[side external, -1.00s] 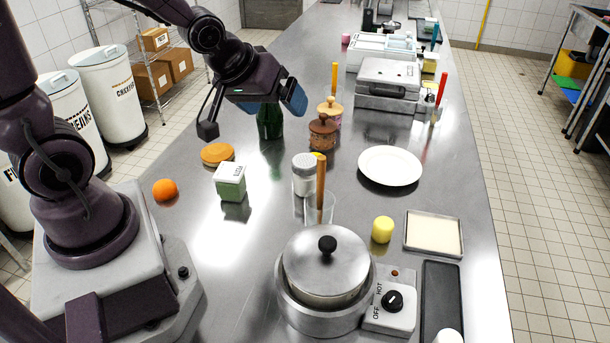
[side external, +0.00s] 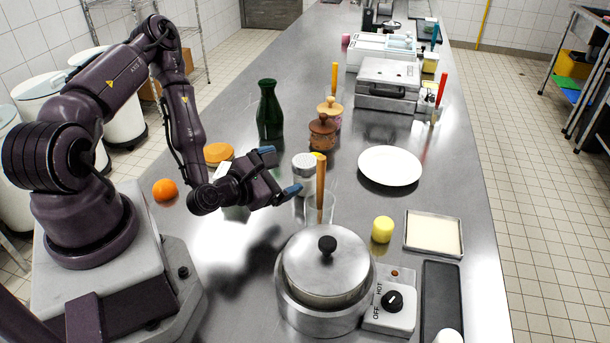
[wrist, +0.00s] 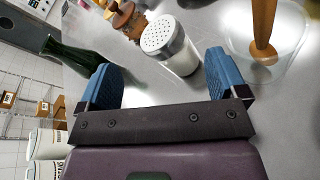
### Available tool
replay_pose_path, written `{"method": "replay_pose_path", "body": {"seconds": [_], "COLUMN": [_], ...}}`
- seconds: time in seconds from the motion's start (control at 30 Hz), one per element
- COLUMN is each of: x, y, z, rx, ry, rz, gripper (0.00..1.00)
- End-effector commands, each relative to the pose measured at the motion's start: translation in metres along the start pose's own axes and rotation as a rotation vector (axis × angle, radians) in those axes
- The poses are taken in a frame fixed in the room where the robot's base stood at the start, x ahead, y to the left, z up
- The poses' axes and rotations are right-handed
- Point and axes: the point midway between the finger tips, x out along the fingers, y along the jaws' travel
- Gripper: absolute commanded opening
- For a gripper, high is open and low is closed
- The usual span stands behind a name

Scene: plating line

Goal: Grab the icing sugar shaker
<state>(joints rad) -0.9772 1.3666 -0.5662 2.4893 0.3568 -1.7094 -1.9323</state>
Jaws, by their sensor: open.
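The icing sugar shaker (side external: 304,174) is a white cylinder with a perforated metal top. It stands upright on the steel counter, beside a glass holding a wooden-handled tool. In the wrist view the shaker (wrist: 171,44) is ahead of the gap between my blue fingertips, apart from them. My gripper (side external: 283,172) is open, low over the counter and to the left of the shaker; in the wrist view my gripper (wrist: 164,82) has nothing between its fingers. Part of the shaker's lower body is hidden by a fingertip in the side view.
The glass with the wooden handle (side external: 320,183) stands close to the shaker's right. A green bottle (side external: 269,112) and wooden mills (side external: 322,134) stand behind it. A lidded pot (side external: 326,268) is in front. A plate (side external: 390,166) lies to the right. My arm mostly hides the green tin.

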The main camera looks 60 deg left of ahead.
Motion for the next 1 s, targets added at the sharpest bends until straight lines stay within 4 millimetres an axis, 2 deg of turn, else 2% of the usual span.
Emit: {"method": "replay_pose_path", "body": {"seconds": [0.1,0.3,0.47,1.0], "x": [0.013,0.016,0.022,0.086], "y": [-0.009,-0.017,-0.017,-0.007], "z": [-0.018,-0.034,-0.034,-0.022], "rx": [-0.206,-0.408,-0.446,-0.444], "ry": [-0.09,-0.188,-0.213,-0.211], "rz": [0.061,0.101,0.106,0.105], "gripper": [0.91,0.91,0.91,0.91]}}
